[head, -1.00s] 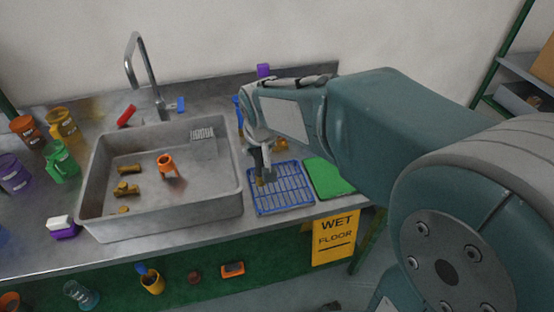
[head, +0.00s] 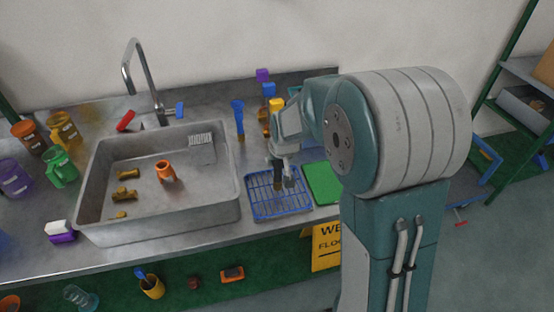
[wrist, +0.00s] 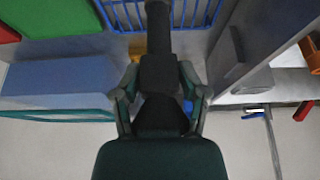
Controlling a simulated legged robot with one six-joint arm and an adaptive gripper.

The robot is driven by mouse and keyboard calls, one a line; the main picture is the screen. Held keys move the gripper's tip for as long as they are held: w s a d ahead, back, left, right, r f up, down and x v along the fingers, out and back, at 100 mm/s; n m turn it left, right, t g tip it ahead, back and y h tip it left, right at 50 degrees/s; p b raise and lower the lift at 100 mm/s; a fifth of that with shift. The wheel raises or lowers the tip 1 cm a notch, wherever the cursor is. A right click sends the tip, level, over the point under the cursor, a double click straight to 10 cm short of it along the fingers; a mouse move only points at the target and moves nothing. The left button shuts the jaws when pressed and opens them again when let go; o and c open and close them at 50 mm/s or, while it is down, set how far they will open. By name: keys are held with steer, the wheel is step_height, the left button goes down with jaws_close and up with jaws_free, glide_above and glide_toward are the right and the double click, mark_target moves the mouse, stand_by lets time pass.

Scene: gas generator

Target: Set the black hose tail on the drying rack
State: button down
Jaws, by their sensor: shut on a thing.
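The black hose tail (wrist: 158,40) is clasped between the two fingers of my gripper (wrist: 160,84) in the wrist view, its free end pointing toward the blue wire rack (wrist: 196,12). In the head view, the blue drying rack (head: 251,206) lies on the counter right of the sink. My gripper (head: 283,165) is above the rack's back part, with the dark hose tail (head: 277,178) hanging upright below it. I cannot tell whether its lower end touches the rack's wires.
A steel sink (head: 160,228) with an orange fitting (head: 166,171) and several brass pieces lies left of the rack. A green mat (head: 322,184) lies right of it. A blue-handled tool (head: 238,115) and small coloured blocks stand behind. The rack's front looks bare.

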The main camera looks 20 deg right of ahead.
steer(key=shift+d, duration=0.1)
steer(key=c, duration=0.6)
jaws_free()
steer(key=shift+f, duration=0.1)
steer(key=o, duration=0.5)
steer(key=shift+a, duration=0.45)
steer(key=shift+d, duration=0.2)
